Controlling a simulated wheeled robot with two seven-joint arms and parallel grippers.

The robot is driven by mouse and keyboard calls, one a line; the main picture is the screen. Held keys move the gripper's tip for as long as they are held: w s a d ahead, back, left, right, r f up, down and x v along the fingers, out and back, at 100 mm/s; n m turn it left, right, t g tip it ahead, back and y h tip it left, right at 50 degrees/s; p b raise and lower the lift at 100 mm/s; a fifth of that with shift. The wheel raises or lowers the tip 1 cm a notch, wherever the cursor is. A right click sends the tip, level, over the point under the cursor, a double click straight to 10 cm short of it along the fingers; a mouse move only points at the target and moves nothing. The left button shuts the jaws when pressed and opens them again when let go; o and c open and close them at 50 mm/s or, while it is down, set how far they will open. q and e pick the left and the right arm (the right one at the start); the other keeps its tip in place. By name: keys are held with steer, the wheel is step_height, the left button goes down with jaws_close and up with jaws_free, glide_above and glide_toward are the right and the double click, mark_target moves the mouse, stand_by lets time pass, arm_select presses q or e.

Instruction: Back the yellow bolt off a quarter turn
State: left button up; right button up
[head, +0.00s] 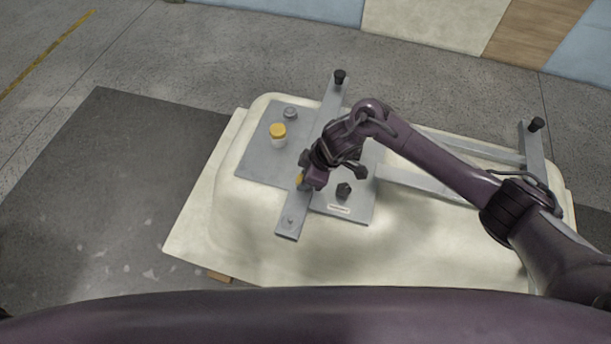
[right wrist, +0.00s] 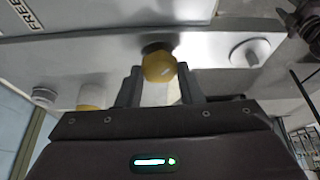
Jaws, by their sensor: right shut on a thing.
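The yellow bolt (right wrist: 159,66) sits on the grey metal bar, between the two fingers of my right gripper (right wrist: 158,88) in the right wrist view. The right gripper is shut on the bolt. In the head view a bit of the yellow bolt (head: 299,179) shows at the left side of the right gripper (head: 303,182), and the rest is hidden by the gripper. The bolt's turn angle cannot be told. My left gripper is not in view.
A grey plate (head: 258,165) on the cream tub shell (head: 213,205) carries a white jar with a yellow lid (head: 278,133), a round grey fitting (head: 290,113) and a dark knob (head: 343,190). Frame bars with black-capped posts (head: 340,77) rise behind. The front of the shell is clear.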

steer(key=n, duration=0.1)
steer(key=n+g+b, duration=0.1)
steer(key=n+b, duration=0.1)
steer(key=shift+w+f+n, duration=0.1)
steer(key=shift+w+n, duration=0.15)
steer(key=shift+n, duration=0.05)
steer(key=shift+n+g+b, duration=0.8)
steer(key=shift+n+b, duration=0.7)
steer(key=shift+n, duration=0.3)
steer(key=shift+w+r, duration=0.1)
steer(key=shift+r, duration=0.1)
steer(key=o, duration=1)
steer(key=shift+c, duration=0.2)
steer(key=v, duration=0.7)
steer(key=shift+d+r+p, duration=0.2)
steer(key=shift+r+p, duration=0.1)
steer(key=shift+r, duration=0.05)
